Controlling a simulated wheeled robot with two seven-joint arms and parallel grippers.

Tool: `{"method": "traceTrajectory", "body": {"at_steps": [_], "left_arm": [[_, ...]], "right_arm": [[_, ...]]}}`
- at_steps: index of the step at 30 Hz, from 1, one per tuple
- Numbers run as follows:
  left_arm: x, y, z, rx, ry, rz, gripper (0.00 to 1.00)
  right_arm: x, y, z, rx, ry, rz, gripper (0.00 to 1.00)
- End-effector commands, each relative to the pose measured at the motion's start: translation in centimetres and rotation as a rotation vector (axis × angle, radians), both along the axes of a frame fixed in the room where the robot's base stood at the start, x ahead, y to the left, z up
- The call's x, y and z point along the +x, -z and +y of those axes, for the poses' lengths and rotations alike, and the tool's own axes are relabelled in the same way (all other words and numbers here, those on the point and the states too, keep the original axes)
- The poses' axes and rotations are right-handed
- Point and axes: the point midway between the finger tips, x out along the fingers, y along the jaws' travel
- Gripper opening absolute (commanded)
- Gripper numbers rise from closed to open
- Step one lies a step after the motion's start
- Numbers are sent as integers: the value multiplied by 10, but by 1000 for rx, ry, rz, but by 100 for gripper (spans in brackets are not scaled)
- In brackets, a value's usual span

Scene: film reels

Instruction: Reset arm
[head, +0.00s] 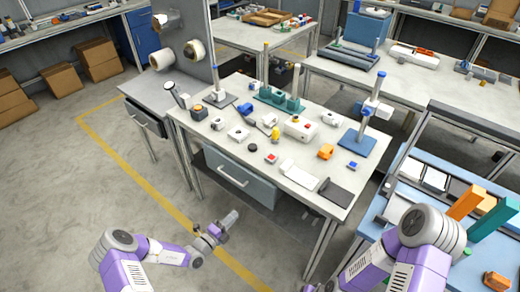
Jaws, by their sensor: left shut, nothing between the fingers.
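My left arm comes in from the lower left, purple and white. Its gripper (231,217) is shut and empty, held out over the floor in front of the middle workbench (262,166), apart from the bench. My right arm (415,240) shows at the lower right, with its purple and white links bent near a blue-topped bench.
The workbench carries a white box with buttons (300,127), a blue stand (357,138), an orange part (325,151) and several small parts. A drawer (235,176) sits under its front. The blue-topped bench (395,208) is close on the right. Open floor (110,190) lies left.

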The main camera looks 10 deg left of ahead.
Motion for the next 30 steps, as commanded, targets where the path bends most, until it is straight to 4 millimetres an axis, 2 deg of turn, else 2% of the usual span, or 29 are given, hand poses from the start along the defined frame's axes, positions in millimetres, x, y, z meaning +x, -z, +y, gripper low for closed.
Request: {"method": "traceTrajectory", "body": {"at_steps": [5,8,10,11,13,15,17,18,21,24,27,30], "left_arm": [[-2,0,-5,12,18,-1,0],[-12,0,-29,84,118,-12,0],[-30,3,-60,187,259,-37,0],[-42,4,-75,246,338,-54,0],[-78,10,-111,410,555,-122,0],[-122,19,-138,596,793,-230,0],[-158,28,-150,748,987,-345,0],[-180,34,-152,849,1112,-434,0],[-227,46,-147,1082,1401,-702,0],[-255,55,-131,1294,1651,-1031,0],[-266,58,-113,1475,1839,-1412,0],[-264,54,-103,1609,1940,-1792,0]], "right_arm": [[0,0,0,0,0,0,69],[0,0,0,0,0,0,69],[0,0,0,0,0,0,69],[0,0,0,0,0,0,69],[0,0,0,0,0,0,69],[0,0,0,0,0,0,69],[0,0,0,0,0,0,69],[0,0,0,0,0,0,69],[0,0,0,0,0,0,69],[0,0,0,0,0,0,69],[0,0,0,0,0,0,69],[0,0,0,0,0,0,69]]}}
